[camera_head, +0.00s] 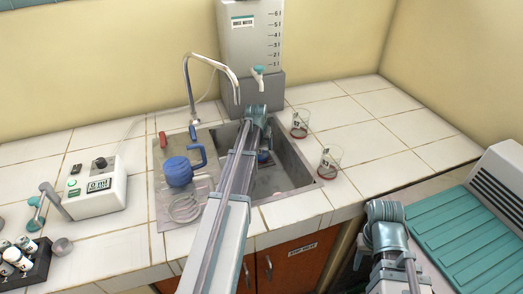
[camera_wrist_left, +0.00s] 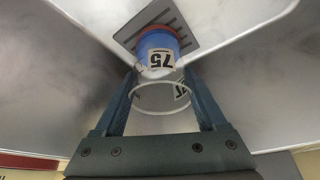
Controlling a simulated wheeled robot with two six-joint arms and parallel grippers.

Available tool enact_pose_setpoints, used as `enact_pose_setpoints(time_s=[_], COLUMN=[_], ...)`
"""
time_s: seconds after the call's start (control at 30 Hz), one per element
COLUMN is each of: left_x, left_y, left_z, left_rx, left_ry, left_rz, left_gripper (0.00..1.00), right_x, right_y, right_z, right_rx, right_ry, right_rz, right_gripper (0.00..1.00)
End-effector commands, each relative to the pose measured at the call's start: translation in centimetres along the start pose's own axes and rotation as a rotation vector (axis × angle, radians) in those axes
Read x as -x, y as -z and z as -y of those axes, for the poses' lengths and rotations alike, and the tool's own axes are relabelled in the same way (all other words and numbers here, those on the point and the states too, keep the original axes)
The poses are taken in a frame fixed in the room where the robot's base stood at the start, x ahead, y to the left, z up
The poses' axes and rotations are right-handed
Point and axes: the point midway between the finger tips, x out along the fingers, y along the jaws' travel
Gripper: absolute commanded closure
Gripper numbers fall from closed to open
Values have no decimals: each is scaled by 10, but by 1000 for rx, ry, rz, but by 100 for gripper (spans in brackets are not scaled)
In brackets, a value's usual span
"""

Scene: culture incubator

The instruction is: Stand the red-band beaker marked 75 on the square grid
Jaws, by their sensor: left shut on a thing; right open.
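My left gripper (camera_head: 262,148) reaches down into the sink and is shut on a clear beaker (camera_wrist_left: 160,97) with blue at its far end. A label marked 75 (camera_wrist_left: 159,59) and a red band (camera_wrist_left: 156,29) show on it in the left wrist view. In the head view my arm hides most of the beaker; a bit of blue (camera_head: 264,157) shows. A square slotted grid (camera_wrist_left: 185,40) lies on the sink floor beyond the beaker, which partly covers it. I cannot tell whether they touch. My right gripper (camera_head: 385,213) is open and empty at the right, off the counter.
Two clear beakers with red marks (camera_head: 299,123) (camera_head: 329,162) stand on the tiles right of the sink (camera_head: 300,172). A tap (camera_head: 191,90) and a water tank (camera_head: 250,45) stand behind it. A blue jug (camera_head: 178,171) sits at its left. The back-right tiles are clear.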

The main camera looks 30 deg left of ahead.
Motion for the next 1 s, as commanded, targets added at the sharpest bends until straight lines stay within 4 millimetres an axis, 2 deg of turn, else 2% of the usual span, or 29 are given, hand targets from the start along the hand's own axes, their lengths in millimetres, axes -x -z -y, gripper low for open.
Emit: enact_pose_setpoints(time_s=[0.4, 0.43, 0.57, 1.0], left_x=[-5, -5, -4, 2], left_y=[-2, -2, -2, 0], left_z=[0, 0, 0, 0], left_rx=[0, 0, 0, 0], left_ry=[0, 0, 0, 0], left_rz=[0, 0, 0, 0], left_gripper=[94, 25, 2, 0], right_x=[-6, -5, -4, 2], right_y=[0, 0, 0, 0], right_z=[0, 0, 0, 0], right_rx=[0, 0, 0, 0], right_ry=[0, 0, 0, 0], right_rz=[0, 0, 0, 0], right_gripper=[50, 50, 50, 50])
